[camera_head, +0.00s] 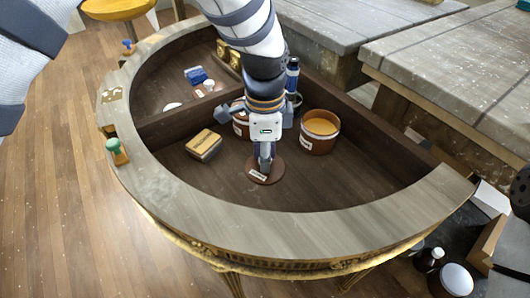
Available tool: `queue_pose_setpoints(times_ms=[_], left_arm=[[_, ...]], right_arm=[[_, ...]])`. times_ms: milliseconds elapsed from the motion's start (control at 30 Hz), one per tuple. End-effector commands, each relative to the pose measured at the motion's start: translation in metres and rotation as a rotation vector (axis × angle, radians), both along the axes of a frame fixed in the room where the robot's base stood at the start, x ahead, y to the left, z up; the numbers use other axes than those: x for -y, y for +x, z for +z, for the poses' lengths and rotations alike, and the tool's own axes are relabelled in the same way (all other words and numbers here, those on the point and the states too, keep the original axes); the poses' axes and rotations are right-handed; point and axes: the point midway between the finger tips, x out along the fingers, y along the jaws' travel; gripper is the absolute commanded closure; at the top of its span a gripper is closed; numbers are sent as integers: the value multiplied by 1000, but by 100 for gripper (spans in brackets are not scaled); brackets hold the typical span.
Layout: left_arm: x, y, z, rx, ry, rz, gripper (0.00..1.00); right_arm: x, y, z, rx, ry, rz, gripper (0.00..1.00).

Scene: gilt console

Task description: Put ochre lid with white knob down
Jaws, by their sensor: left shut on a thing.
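My left gripper (266,165) points down into the near part of the half-round console's recess. It is shut at the middle of a round brown lid (276,174), with a white label-like patch at its front left. The lid looks brown rather than ochre here, and its knob is hidden by the fingers. The lid is low, at or just above the recess floor; I cannot tell whether it touches. A brown pot (319,143) with an ochre top and white label stands to the right. Another labelled brown pot (240,123) is partly hidden behind the gripper.
The console's pale rim (300,230) curves around the front. A tan block (204,144) lies left of the lid. A divider (180,124) separates the back-left section, with blue and white items (196,76). A dark blue bottle (292,76) stands behind. Floor right of the lid is clear.

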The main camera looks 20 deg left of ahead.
Motion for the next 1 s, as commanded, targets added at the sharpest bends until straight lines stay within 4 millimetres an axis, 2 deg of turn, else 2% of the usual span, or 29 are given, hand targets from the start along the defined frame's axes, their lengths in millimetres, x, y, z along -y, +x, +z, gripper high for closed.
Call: queue_pose_setpoints(times_ms=[33,100,433,533,700,800,900,1000], left_arm=[[0,0,0,0,0,0,72],[0,0,0,0,0,0,59],[0,0,4,1,-1,1,59],[0,1,25,7,-2,1,59],[0,1,75,11,-2,1,59],[0,1,99,8,-1,1,59],[0,0,115,4,-2,0,59],[0,0,122,0,-1,1,59]], right_arm=[[0,0,0,0,0,0,39],[0,0,0,0,0,0,39],[0,0,0,1,0,0,39],[0,4,4,13,0,0,39],[0,11,11,38,0,0,39],[0,14,14,48,0,-1,39],[0,15,15,52,1,-2,39],[0,16,16,54,1,-2,39]])
